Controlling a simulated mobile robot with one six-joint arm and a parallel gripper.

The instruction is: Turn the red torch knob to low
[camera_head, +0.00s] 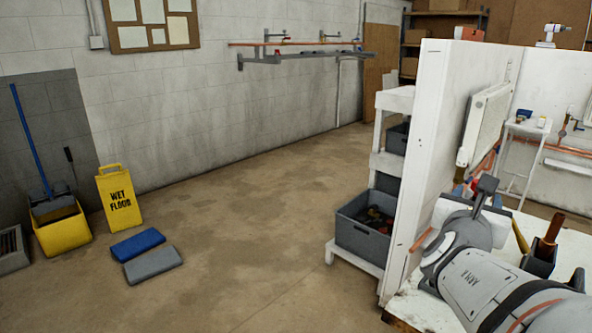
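No red torch knob can be made out for certain. A small red item (458,189) shows beside the white partition, partly hidden behind my arm, and I cannot tell what it is. My arm reaches in from the lower right over a white-topped bench (432,312). A dark grey part at its far end looks like my gripper (487,188). Its fingers cannot be made out clearly, so I cannot tell whether it is open or shut, or whether it touches anything.
A white partition (432,150) stands left of my arm, with a radiator (486,122) on its right side. A grey crate (362,235) sits on a low shelf. The middle floor is clear.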

